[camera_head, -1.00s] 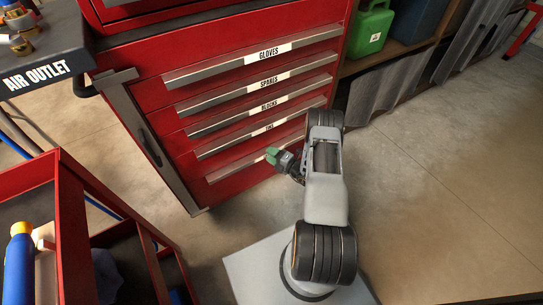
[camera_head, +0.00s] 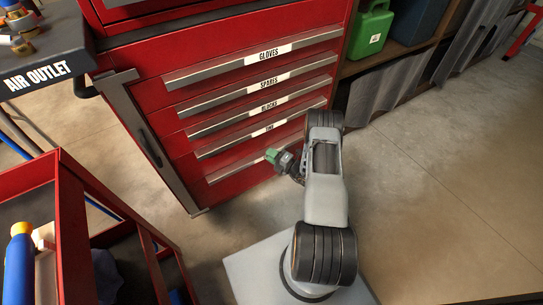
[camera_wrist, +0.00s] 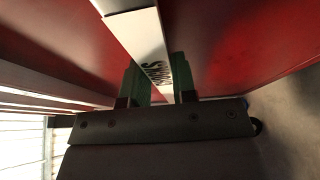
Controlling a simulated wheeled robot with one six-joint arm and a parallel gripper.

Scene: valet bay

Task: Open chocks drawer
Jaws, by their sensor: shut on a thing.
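The red tool cabinet has a stack of drawers with long metal handles. The lowest visible handle (camera_head: 228,172) is the one at my gripper (camera_head: 276,157); its label is hidden in the head view. In the wrist view my gripper (camera_wrist: 159,80) has its green fingers on either side of this handle bar (camera_wrist: 122,8), shut on it. A white label (camera_wrist: 150,45) on the bar shows only partly, its letters ending in "CKS", which fits the chocks drawer. The drawer front looks flush with the cabinet.
Drawers labelled GLOVES (camera_head: 268,54) and SPARES (camera_head: 276,80) are above, with two more below them. A red cart (camera_head: 62,215) stands at lower left. A green can (camera_head: 371,28) sits on a shelf at upper right. The floor (camera_head: 440,190) on the right is clear.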

